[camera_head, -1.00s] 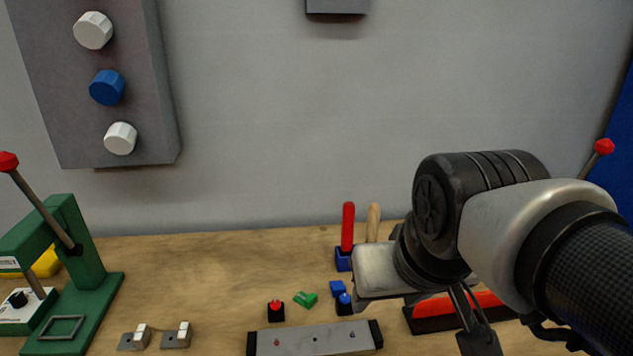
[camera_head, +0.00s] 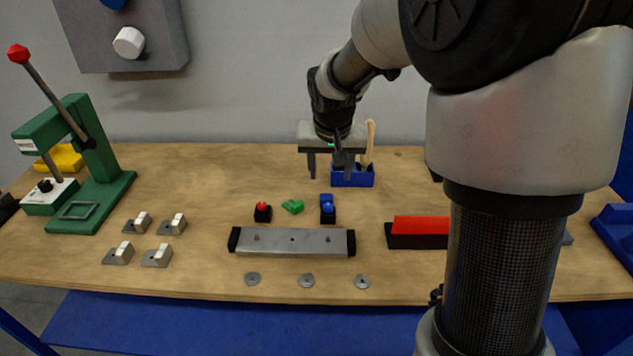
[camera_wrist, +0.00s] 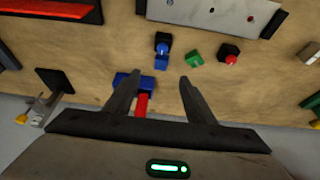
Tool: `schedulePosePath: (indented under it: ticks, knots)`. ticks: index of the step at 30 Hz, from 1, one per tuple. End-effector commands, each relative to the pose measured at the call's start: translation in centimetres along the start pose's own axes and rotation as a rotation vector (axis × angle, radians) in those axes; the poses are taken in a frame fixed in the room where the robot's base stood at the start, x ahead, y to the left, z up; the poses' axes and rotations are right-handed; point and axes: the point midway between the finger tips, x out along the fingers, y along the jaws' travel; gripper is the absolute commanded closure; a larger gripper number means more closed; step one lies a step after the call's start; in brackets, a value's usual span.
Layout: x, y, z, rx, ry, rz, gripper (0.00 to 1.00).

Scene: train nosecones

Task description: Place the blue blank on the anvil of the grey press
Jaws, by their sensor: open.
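A small blue piece (camera_head: 326,200), which looks like the blue blank, lies on the table behind a black block with a blue knob (camera_head: 328,214). It also shows in the wrist view (camera_wrist: 162,50), right by that block. My gripper (camera_head: 330,174) is open and points down, above and behind the blue piece, near a blue tool holder (camera_head: 352,178). In the wrist view my fingers (camera_wrist: 160,80) are apart, with the holder and its red handle below and between them.
A green press (camera_head: 90,185) stands at the left. A green piece (camera_head: 293,206) and a black block with a red knob (camera_head: 262,212) lie near the blue piece. A steel bar (camera_head: 292,242) lies in front, and a red-topped block (camera_head: 420,226) to the right.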

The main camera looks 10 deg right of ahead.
Motion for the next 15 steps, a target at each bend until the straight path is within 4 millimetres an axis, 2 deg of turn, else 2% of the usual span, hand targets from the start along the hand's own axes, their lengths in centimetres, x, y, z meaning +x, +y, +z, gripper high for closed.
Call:
schedulePosePath:
  ticks: [1,9,15]
  knots:
    - [1.4,0.1,0.2,0.0,-0.006,0.002,0.5]
    - [7.2,0.0,0.2,0.0,-0.005,0.002,0.5]
    - [9.6,0.0,0.1,0.0,-0.003,0.001,0.5]
